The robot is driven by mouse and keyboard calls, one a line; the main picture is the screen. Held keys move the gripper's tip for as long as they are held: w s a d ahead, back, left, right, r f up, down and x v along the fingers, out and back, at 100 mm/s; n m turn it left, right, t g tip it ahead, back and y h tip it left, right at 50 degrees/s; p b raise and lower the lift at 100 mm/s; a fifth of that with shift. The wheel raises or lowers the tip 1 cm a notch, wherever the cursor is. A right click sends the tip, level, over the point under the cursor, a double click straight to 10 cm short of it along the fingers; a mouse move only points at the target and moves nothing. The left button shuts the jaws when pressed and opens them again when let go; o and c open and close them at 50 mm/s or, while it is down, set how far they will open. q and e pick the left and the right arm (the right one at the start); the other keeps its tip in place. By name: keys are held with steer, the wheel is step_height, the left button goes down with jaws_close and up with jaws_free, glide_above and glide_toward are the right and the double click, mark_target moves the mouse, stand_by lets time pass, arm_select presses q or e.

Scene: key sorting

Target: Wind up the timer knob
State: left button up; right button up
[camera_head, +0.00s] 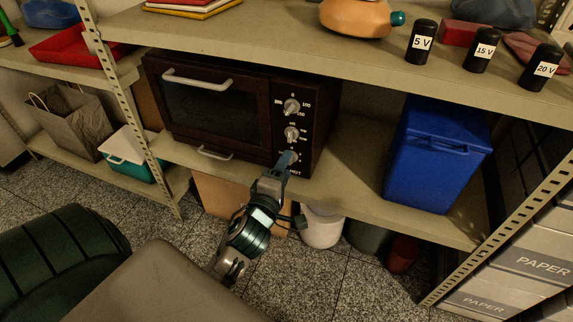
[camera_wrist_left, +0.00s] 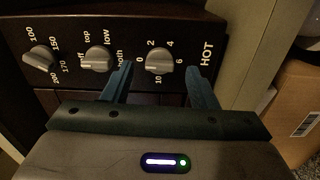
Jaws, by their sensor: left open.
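The dark brown toaster oven (camera_head: 215,107) stands on the middle shelf, its control panel on the right side of its front. The timer knob (camera_wrist_left: 158,60) is the lowest of three grey knobs, with numbers 0 to 10 around it and HOT beside it. In the head view my left gripper (camera_head: 286,160) is at this knob and covers much of it. In the left wrist view my left gripper (camera_wrist_left: 162,72) is open, with one finger on each side of the knob. Gaps show between knob and fingers; I cannot tell whether the tips reach its depth. My right gripper is not in view.
The function knob (camera_wrist_left: 97,58) and temperature knob (camera_wrist_left: 39,58) are beside the timer knob. A blue bin (camera_head: 437,155) stands right of the oven, with free shelf between. The upper shelf (camera_head: 270,45) overhangs the oven. A metal post (camera_head: 125,105) stands at the left.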

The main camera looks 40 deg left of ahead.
arm_select(q)
steer(key=shift+x, duration=0.8)
steer(key=shift+c, duration=0.4)
steer(key=c, duration=0.9)
